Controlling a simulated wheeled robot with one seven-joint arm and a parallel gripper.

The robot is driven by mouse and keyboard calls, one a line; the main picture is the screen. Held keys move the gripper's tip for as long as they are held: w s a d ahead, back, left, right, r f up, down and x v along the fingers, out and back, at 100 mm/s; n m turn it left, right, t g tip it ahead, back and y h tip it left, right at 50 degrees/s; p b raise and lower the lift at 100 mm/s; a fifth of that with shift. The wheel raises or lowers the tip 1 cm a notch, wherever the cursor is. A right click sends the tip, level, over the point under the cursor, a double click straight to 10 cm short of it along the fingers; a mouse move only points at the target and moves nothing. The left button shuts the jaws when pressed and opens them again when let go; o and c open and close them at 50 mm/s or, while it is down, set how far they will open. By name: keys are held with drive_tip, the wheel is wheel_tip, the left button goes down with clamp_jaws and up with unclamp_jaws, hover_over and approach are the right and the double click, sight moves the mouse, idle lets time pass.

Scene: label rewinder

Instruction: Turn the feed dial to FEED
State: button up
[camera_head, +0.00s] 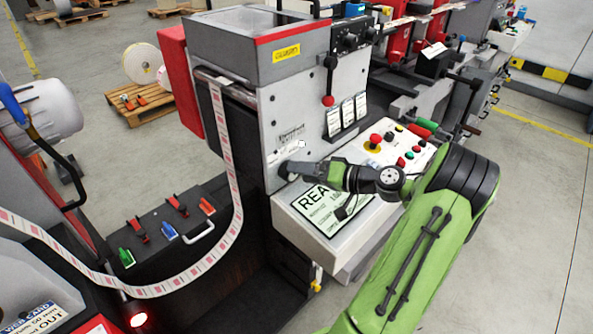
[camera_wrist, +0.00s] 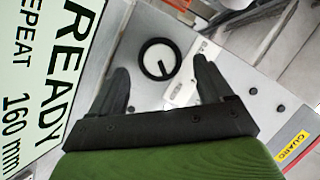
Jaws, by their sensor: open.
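The feed dial (camera_wrist: 164,71) shows in the wrist view as a black ring with a short black pointer inside, on a grey panel. A white label plate lies beside it, its lettering too small to read. My gripper (camera_wrist: 159,64) is open, with one dark finger on each side of the dial in the picture. The dial appears beyond the fingertips, and I cannot tell whether they touch it.
A READY screen (camera_head: 322,207) sits just below my gripper. A control panel with a red emergency button (camera_head: 375,139) is to the right. A red-knobbed lever (camera_head: 328,100) is above. A printed label web (camera_head: 228,155) loops down on the left. Grey floor lies open at right.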

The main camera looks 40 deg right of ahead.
drive_tip(key=p+v, duration=0.1)
drive_tip(key=v, duration=1.1)
drive_tip(key=shift+s+p, duration=0.35)
drive_tip(key=shift+s, duration=0.05)
drive_tip(key=shift+d, duration=0.1)
